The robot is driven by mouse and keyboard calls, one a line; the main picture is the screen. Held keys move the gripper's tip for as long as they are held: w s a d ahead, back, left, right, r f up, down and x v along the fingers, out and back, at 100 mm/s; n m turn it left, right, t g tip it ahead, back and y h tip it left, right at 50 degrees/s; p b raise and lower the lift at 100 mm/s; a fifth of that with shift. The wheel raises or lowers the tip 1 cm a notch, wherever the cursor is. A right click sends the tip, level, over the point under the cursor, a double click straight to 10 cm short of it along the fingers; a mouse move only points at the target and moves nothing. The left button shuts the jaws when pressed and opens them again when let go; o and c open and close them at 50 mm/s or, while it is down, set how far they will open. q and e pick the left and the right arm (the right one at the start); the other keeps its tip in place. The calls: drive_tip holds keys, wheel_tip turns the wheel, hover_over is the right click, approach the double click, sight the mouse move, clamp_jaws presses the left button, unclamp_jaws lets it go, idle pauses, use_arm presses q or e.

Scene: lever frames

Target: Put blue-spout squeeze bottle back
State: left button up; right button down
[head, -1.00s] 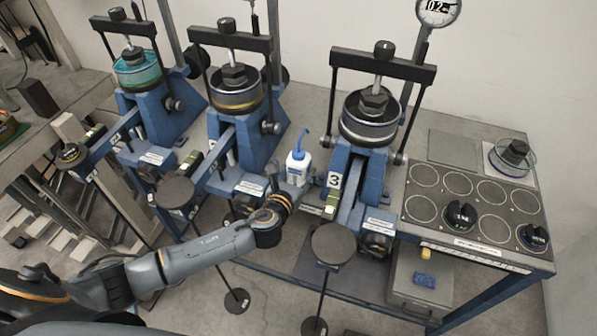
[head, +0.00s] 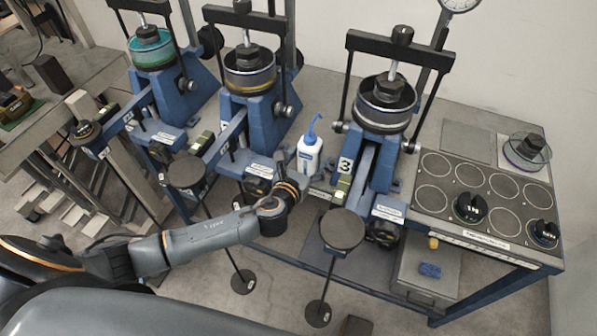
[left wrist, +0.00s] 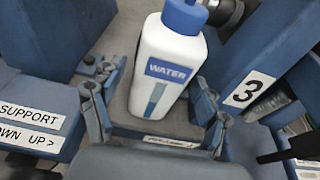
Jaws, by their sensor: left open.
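The squeeze bottle (head: 309,156) is white with a blue cap and a bent blue spout. It stands upright on the bench between the middle lever frame and the frame marked 3. In the left wrist view the bottle (left wrist: 166,66) shows a blue WATER label. My left gripper (left wrist: 155,108) is open, with one finger on each side of the bottle's lower part; I cannot tell whether they touch it. In the head view my left gripper (head: 291,184) is just in front of the bottle, its fingers mostly hidden. My right gripper is not in view.
The lever frame marked 3 (head: 370,165) stands close to the bottle's right, the middle lever frame (head: 258,122) close to its left. Hanging weight pans (head: 342,229) stick out in front. A board with circles and black weights (head: 487,205) lies at the right.

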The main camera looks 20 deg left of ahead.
use_arm(q)
drive_tip(key=v, duration=1)
drive_tip(key=shift+s+b, duration=0.2)
drive_tip(key=shift+b, duration=0.25)
drive_tip(key=shift+r, duration=0.1)
wheel_tip(320, 180, down, 16)
drive_tip(key=d+n+g+h, duration=0.15)
drive_tip(key=n+g, duration=0.25)
drive_tip(key=n, duration=1.4)
drive_tip(key=s+a+f+n+g+y, duration=0.1)
drive_tip(key=s+a+f+n, duration=0.1)
drive_tip(key=s+f, duration=0.35)
drive_tip(key=s+a+f+n+g+y, duration=0.1)
drive_tip(key=s+a+f+n+g, duration=0.15)
drive_tip(key=f, duration=0.55)
drive_tip(key=s+a+f+n+g, duration=0.1)
drive_tip(key=s+f+n+g, duration=0.1)
drive_tip(key=s+f, duration=0.4)
drive_tip(key=s+a+f+n+g, duration=0.1)
drive_tip(key=s+f+n, duration=0.4)
drive_tip(key=s, duration=1)
drive_tip(key=s+a+f+n+g, duration=0.1)
drive_tip(key=s+f+n+g, duration=0.2)
drive_tip(key=s+f, duration=0.6)
drive_tip(key=shift+s+n+b, duration=0.45)
drive_tip(key=shift+s+n, duration=0.25)
drive_tip(key=shift+n, duration=0.05)
